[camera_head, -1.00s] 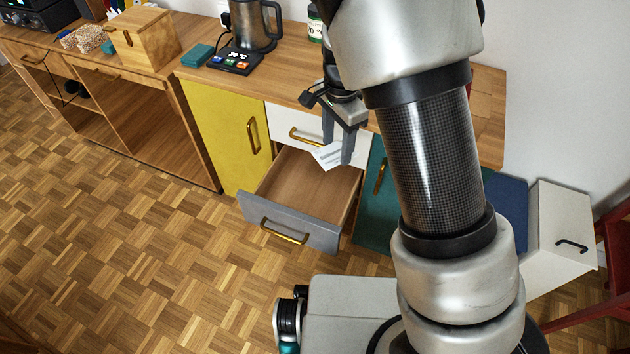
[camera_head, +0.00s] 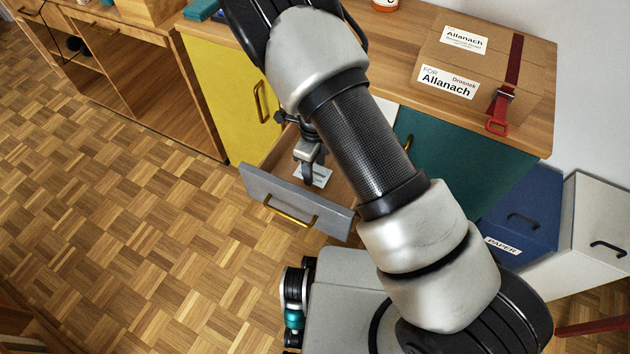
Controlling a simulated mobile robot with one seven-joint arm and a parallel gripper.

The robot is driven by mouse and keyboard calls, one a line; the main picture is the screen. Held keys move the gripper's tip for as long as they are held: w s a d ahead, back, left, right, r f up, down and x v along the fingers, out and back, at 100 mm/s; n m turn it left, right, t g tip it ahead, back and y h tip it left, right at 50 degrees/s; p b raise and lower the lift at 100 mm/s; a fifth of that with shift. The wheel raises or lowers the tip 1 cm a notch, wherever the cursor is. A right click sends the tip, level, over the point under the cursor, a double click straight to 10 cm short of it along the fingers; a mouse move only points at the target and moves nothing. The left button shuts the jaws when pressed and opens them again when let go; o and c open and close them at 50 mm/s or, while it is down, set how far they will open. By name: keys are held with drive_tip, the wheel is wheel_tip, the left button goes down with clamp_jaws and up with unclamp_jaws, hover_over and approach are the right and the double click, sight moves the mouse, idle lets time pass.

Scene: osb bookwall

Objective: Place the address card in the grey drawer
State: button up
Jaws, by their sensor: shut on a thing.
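The address card (camera_head: 319,176) is small and white with dark print. My gripper (camera_head: 308,172) is shut on it. Gripper and card are over the open grey drawer (camera_head: 290,198), near the back of its front panel. Whether the card touches the drawer floor, I cannot tell. The drawer is pulled out, with a brass handle on its grey front. My arm hides much of its right side and interior.
A yellow door (camera_head: 232,98) is left of the drawer and a teal door (camera_head: 462,160) right of it. A strapped cardboard box (camera_head: 485,75) labelled Allanach stands on the counter. Blue (camera_head: 530,212) and white (camera_head: 590,225) bins stand at the right. Parquet floor is clear at left.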

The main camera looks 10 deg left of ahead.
sight(314, 180)
drive_tip(key=shift+f+b, duration=0.75)
drive_tip(key=shift+f, duration=2.5)
drive_tip(key=shift+f, duration=0.2)
drive_tip(key=o, duration=1)
wheel_tip(314, 180, up, 12)
drive_tip(key=p, duration=0.3)
drive_tip(key=shift+r, duration=0.25)
